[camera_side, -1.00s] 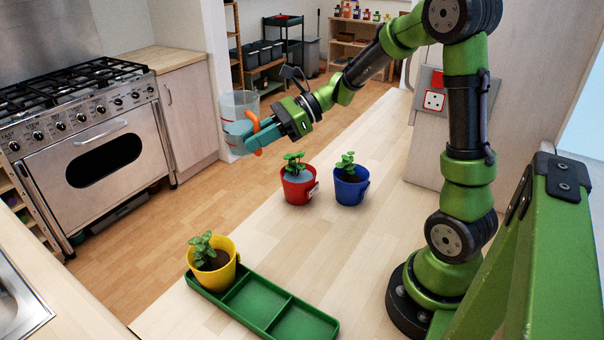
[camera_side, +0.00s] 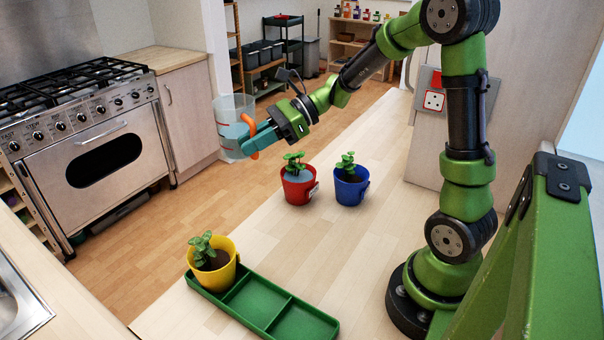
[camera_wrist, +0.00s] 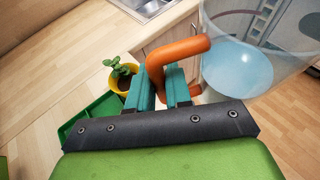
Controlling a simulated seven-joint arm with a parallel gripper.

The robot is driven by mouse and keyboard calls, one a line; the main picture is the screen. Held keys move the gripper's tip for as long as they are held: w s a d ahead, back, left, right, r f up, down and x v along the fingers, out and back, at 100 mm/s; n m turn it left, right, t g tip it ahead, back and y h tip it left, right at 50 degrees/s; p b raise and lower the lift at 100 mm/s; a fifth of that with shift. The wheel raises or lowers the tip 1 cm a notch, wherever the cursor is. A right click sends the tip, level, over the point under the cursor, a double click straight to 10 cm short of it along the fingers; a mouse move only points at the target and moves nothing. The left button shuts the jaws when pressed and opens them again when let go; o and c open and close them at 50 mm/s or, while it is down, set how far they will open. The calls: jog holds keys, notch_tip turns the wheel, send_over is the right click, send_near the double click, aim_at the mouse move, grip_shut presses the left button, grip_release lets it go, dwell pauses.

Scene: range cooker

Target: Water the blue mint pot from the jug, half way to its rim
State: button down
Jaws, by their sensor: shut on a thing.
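My gripper (camera_side: 248,137) is shut on the orange handle of the clear jug (camera_side: 229,108), which it holds up in the air to the left of the red pot. In the wrist view the orange handle (camera_wrist: 178,50) sits between the teal fingers, and the jug (camera_wrist: 290,55) holds pale blue water. The blue mint pot (camera_side: 350,190) stands upright on the worktop with a green plant and dark soil. The gripper and jug are apart from it, up and to the left.
A red pot (camera_side: 298,190) stands just left of the blue pot, its surface pale blue around the plant. A yellow pot (camera_side: 226,275) sits in the left compartment of a green tray (camera_side: 288,333). The worktop between tray and pots is clear.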

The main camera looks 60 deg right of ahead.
aim_at(241, 122)
jog(key=shift+r, duration=0.1)
jog(key=shift+w+d+f+m+t, duration=0.2)
jog(key=shift+d+f+m+t, duration=0.1)
jog(key=shift+f+m+t, duration=0.1)
jog(key=shift+w+d+r+m+t+h, duration=0.1)
jog(key=shift+w+d+m+t+h, duration=0.2)
jog(key=shift+m+t+h, duration=0.25)
jog(key=shift+w+d+r+m+t+h, duration=0.1)
jog(key=shift+w+d+m+t+h, duration=0.05)
jog(key=shift+w+m+t+h, duration=0.35)
jog(key=r+m+h, duration=0.1)
jog(key=w+r+m+t+h, duration=0.1)
jog(key=r, duration=0.1)
jog(key=shift+d+r+m+t+h, duration=0.15)
jog(key=shift+m+t+h, duration=0.1)
jog(key=shift+m+h, duration=0.1)
jog(key=r, duration=0.2)
jog(key=a+r+m+h, duration=0.1)
jog(key=r, duration=0.1)
jog(key=r+m+h, duration=0.1)
jog(key=r, duration=0.1)
jog(key=shift+s+a+r+t, duration=0.1)
jog(key=shift+s+a+t, duration=0.1)
jog(key=shift+s+t, duration=0.2)
jog(key=shift+s+a+r+m+h, duration=0.1)
jog(key=shift+r+m+h, duration=0.05)
jog(key=shift+m+h, duration=1.7)
jog(key=shift+s+a+r+m+h, duration=0.1)
jog(key=shift+r+m+h, duration=0.05)
jog(key=shift+m+h, duration=1.7)
